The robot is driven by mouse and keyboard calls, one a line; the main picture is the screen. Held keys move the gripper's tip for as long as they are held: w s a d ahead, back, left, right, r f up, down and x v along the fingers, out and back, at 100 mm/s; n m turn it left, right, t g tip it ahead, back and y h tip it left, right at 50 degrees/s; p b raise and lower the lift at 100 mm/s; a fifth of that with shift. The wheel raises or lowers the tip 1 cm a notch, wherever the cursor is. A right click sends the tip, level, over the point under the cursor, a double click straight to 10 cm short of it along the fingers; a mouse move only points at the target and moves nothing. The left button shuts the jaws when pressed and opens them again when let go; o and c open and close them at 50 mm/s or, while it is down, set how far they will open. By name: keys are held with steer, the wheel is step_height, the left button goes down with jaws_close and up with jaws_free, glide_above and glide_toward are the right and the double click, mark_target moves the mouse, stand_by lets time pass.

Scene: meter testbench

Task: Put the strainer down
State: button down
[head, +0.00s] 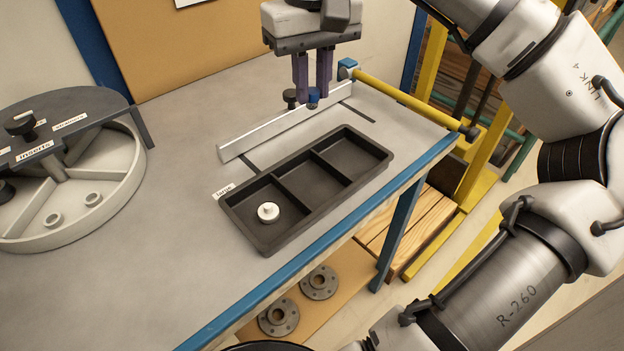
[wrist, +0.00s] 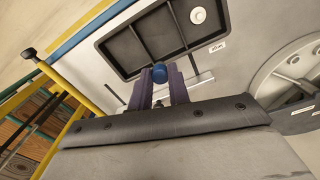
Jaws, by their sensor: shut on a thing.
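My gripper (head: 312,90) is shut on a small blue piece (head: 313,97), which I take to be the strainer. Only its rounded blue end shows between the purple fingers; the rest is hidden. The wrist view also shows this blue end (wrist: 160,73) between the fingertips (wrist: 159,82). My gripper points down above the grey bench top, behind the black tray (head: 250,247) and near the metal rail. The tray has three compartments in a row. The one nearest its label holds a white round piece (head: 268,212); the others look empty.
A round grey holder (head: 60,242) with a dark labelled cover (head: 70,122) stands at the left; one label reads "Inserts". A metal rail (head: 265,130) and a yellow bar (head: 405,97) lie behind the tray. Bench (head: 190,140) between holder and tray is clear.

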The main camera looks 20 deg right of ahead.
mark_target(313, 99)
step_height(313, 99, down, 17)
stand_by(0.4)
steer(key=shift+f, duration=0.1)
steer(key=shift+f, duration=0.15)
steer(key=c, duration=1.3)
jaws_free()
steer(key=shift+r, duration=0.25)
step_height(313, 99, up, 12)
steer(key=shift+r, duration=0.1)
